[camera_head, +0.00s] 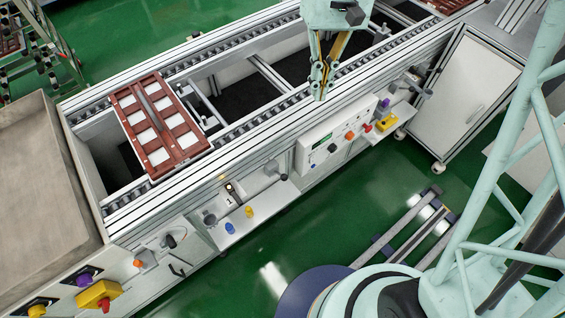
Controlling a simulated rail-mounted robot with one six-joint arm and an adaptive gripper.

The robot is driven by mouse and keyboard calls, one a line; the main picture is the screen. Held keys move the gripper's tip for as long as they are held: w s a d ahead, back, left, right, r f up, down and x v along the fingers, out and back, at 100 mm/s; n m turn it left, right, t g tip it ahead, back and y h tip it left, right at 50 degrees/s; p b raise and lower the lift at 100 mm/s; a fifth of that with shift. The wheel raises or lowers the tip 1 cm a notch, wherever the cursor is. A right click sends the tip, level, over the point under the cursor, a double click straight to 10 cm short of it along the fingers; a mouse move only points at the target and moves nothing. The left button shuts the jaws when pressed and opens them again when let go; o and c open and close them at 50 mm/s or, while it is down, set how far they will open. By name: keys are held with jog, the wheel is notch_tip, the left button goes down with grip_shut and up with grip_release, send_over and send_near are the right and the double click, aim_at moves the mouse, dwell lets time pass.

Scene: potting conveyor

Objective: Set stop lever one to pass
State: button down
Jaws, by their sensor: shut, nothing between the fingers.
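My gripper (321,96) hangs over the near rail of the conveyor (250,142), right of the picture's middle. Its fingers are together, with nothing between them. Whether the tips touch the rail cannot be told. On the conveyor's near side, a dark-knobbed control (171,240) sits at lower left, and a grey-knobbed part (209,218) sits by a small shelf. Another grey-knobbed part (427,93) sticks out at the right. No readable label shows which of these is stop lever one, and its setting cannot be told. My gripper is apart from all three.
A reddish-brown tray (118,101) with white squares sits on the conveyor at left. A white control panel (335,138) with coloured buttons is on the near side. Blue (230,228) and yellow (249,212) pieces stand on the shelf.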

jog(key=w+a+f+g, duration=0.15)
jog(key=a+f, duration=0.25)
jog(key=f, duration=0.5)
jog(key=n+g+p, duration=0.1)
jog(key=g+p, duration=0.1)
send_near(280, 175)
jog(key=shift+h, duration=0.4)
jog(key=v, duration=0.4)
jog(key=shift+r, duration=0.35)
jog(key=shift+s+f+b, duration=0.15)
jog(key=shift+b, duration=0.15)
jog(key=b+x, duration=0.2)
jog(key=x, duration=0.7)
jog(key=shift+f, duration=0.35)
